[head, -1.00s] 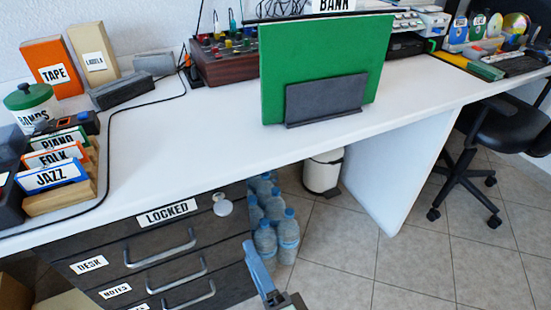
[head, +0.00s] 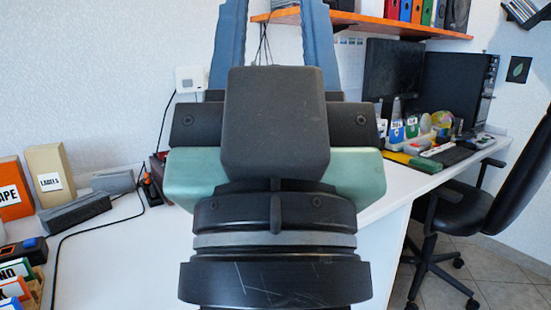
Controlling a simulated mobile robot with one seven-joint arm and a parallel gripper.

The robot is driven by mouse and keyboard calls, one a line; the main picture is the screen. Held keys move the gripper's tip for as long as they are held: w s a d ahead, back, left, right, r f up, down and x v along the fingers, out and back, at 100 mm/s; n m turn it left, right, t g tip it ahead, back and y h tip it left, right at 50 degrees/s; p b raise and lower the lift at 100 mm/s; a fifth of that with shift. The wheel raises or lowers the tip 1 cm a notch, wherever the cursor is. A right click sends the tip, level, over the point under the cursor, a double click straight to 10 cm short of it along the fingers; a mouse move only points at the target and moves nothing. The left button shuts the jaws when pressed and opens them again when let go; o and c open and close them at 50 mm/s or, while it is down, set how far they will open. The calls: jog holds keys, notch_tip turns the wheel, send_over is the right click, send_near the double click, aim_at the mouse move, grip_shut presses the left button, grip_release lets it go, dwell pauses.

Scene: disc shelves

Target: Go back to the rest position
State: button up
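My gripper (head: 274,25) fills the middle of the head view, raised close to the camera and pointing up. Its two blue-grey fingers stand well apart, with wall and part of a shelf showing between them. Nothing shows between the fingers, but their tips run past the top edge of the picture. The gripper's dark body hides the middle of the white desk (head: 110,270), including the place where the green board stood in the earlier view.
At the left are an orange box (head: 14,190), a tan box (head: 50,175) and disc cases (head: 14,285). An orange shelf (head: 400,28) hangs above a monitor (head: 393,70). A black chair (head: 475,210) stands at the right over tiled floor.

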notch_tip(320, 180, up, 38)
jog(key=p, duration=3.8)
jog(key=shift+r, duration=0.15)
